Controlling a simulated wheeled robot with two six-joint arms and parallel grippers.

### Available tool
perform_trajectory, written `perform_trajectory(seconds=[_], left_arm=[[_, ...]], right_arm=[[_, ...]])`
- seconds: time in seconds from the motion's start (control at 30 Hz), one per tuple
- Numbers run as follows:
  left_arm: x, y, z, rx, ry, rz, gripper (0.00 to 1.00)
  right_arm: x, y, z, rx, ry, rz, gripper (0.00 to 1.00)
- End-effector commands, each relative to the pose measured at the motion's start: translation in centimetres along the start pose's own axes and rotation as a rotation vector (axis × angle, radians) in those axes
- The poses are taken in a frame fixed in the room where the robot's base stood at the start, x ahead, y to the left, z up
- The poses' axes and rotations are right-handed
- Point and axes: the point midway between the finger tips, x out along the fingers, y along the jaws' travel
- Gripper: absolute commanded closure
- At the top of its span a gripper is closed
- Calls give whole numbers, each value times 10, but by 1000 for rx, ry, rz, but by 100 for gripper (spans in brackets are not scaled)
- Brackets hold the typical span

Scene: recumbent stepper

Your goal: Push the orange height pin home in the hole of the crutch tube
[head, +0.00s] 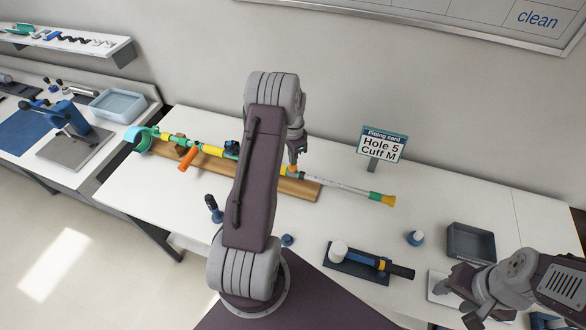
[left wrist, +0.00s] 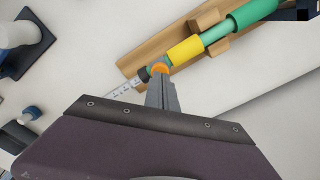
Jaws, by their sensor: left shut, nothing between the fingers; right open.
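The crutch lies on a wooden cradle (head: 215,165), with a green cuff (head: 142,138) at the left and a grey scaled tube (head: 338,185) running right to a yellow-green tip. The orange height pin (head: 292,168) shows its round head at the tube, beside the yellow band; the head also shows in the left wrist view (left wrist: 160,68). My left gripper (head: 293,157) is shut and empty, its fingertips (left wrist: 161,78) right at the pin head. Contact and pin depth cannot be told. My right gripper (head: 464,302) is open at the lower right, far from the crutch.
A sign (head: 382,144) reads "Hole 5, Cuff M". A dark tray (head: 470,243), a blue-white knob (head: 415,238) and a black stand with a blue-yellow tool (head: 370,260) stand at the right.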

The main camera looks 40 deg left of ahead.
Motion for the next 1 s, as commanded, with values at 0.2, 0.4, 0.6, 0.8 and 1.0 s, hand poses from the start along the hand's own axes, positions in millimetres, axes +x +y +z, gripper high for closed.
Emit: perform_trajectory(seconds=[0.2,0.4,0.6,0.8,1.0], left_arm=[[6,0,0,0,0,0,100],[11,0,0,0,0,0,100],[16,0,0,0,0,0,100],[17,0,0,0,0,0,100],[14,0,0,0,0,0,100]], right_arm=[[5,0,0,0,0,0,51],[8,0,1,0,0,0,51],[11,0,1,0,0,0,51],[11,0,1,0,0,0,51],[9,0,1,0,0,0,51]])
